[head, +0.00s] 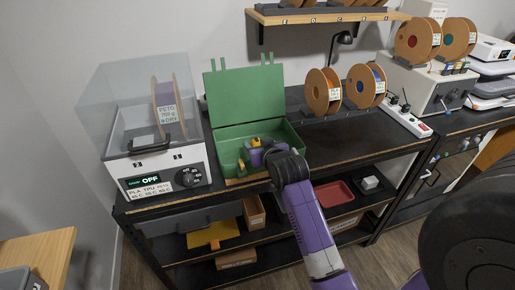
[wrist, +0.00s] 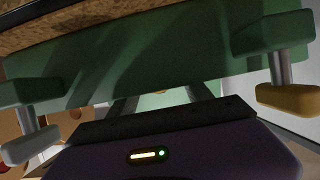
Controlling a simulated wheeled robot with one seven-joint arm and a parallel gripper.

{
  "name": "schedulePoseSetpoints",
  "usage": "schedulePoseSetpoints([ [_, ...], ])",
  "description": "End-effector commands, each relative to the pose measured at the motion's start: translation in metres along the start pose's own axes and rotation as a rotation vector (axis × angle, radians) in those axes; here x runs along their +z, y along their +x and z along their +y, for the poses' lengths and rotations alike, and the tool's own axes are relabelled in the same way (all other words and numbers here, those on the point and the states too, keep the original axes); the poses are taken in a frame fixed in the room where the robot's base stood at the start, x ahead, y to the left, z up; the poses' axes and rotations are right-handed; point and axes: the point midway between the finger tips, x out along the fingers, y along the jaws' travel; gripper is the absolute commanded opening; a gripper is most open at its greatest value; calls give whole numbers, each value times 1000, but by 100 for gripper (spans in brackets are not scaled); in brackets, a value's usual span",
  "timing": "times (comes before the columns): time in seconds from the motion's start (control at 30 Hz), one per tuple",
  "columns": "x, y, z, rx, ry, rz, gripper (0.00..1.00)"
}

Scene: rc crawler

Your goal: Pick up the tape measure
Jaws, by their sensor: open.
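The green toolbox (head: 228,134) stands open on the bench, its lid (head: 243,92) raised at the back. A small yellow-and-dark thing (head: 255,142) shows inside, beside my gripper; it may be the tape measure, but it is too small to be sure. Another yellow rounded thing (head: 241,166) lies in the box at front left. My purple gripper (head: 262,156) reaches down over the box's interior. In the wrist view my gripper (wrist: 163,98) has its dark fingers apart with nothing seen held between them. No tape measure can be made out in the wrist view.
A filament dryer (head: 165,172) stands left of the box. Two filament spools (head: 316,93) stand behind on the right. A power strip (head: 408,120) lies at the bench's right. Some bench top right of the box is clear. A shelf (head: 325,15) hangs above.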

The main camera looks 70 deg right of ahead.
Motion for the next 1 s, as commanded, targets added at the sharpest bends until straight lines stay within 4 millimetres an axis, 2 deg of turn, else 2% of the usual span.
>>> schedulePoseSetpoints([
  [0.27,0,4,0,0,0,1,58],
  [0.57,0,4,0,0,0,0,1],
  [1.0,-5,2,0,0,0,4,0],
])
